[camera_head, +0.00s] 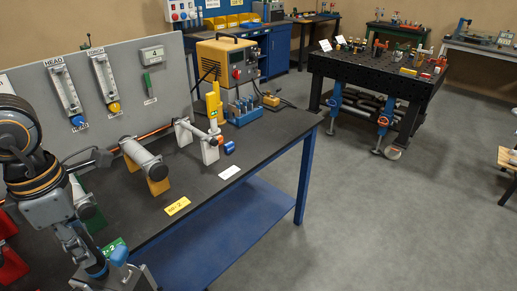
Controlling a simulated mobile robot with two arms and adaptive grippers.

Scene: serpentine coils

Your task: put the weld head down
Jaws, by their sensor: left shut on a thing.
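My left gripper (88,250) reaches down at the lower left, in front of the dark bench (220,187). It is shut on a dark part with blue pieces, seemingly the weld head (120,257), near the bench's front edge. The arm and the low angle hide much of it, and I cannot tell whether it touches the bench. A grey cylinder (146,156) on a yellow block stands further along the bench. My right gripper is not in view.
A grey panel (126,75) with two flow meters stands behind the bench. A yellow label (177,206), a white card (230,172) and a green label (113,246) lie along the front edge. A yellow power unit (228,62) and blue rack (243,110) stand at the far end.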

